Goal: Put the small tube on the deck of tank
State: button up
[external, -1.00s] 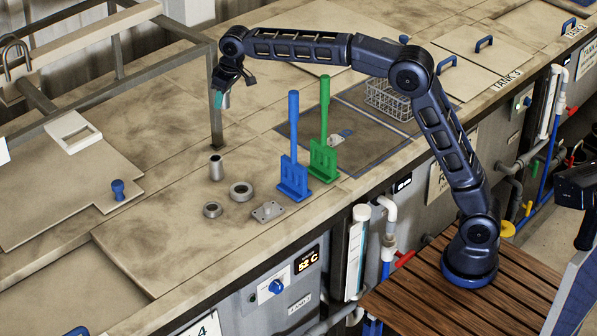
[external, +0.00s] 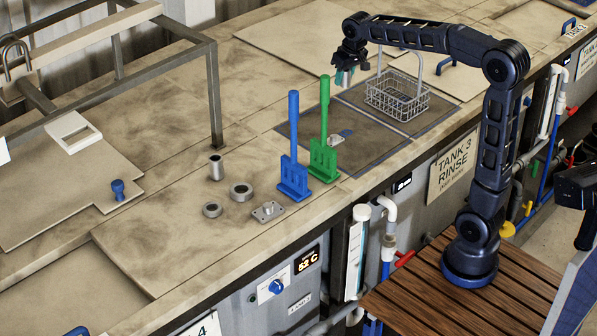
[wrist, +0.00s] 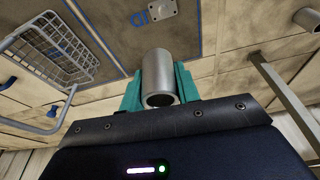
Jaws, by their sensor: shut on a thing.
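My gripper (external: 345,76) is shut on a small grey metal tube (wrist: 158,74), held between its teal fingers. The tube's open end faces the wrist camera. In the external view the held tube is small and mostly hidden by the fingers. My gripper is in the air above the far side of the deck (external: 270,70), left of the wire basket (external: 398,100). A sign reading TANK 3 RINSE (external: 455,165) is on the front panel below the basket.
A blue paddle tool (external: 293,150) and a green one (external: 324,140) stand upright. Another upright tube (external: 216,168), two rings (external: 241,191) and a small plate (external: 268,211) sit to their left. A metal frame (external: 214,95) rises at the left. A small metal part (external: 336,139) lies behind the green tool.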

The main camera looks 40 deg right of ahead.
jog(key=m, duration=0.1)
send_over(369, 143)
notch_tip(369, 143, down, 2)
jog(key=f, duration=1.3)
jog(key=s+f, duration=0.1)
jog(key=f, duration=0.6)
jog(key=shift+a+f, duration=0.1)
jog(key=shift+f, duration=0.1)
jog(key=shift+f, duration=0.1)
jog(key=o, duration=1)
jog(key=v, duration=1.2)
jog(key=shift+n+t, duration=0.7)
jog(key=shift+n, duration=0.2)
jog(key=s+a, duration=0.1)
jog(key=s, duration=0.6)
jog(key=s+a+r, duration=0.1)
jog(key=s, duration=0.6)
jog(key=s+a, duration=0.1)
jog(key=s, duration=0.6)
jog(key=shift+s+r, duration=0.2)
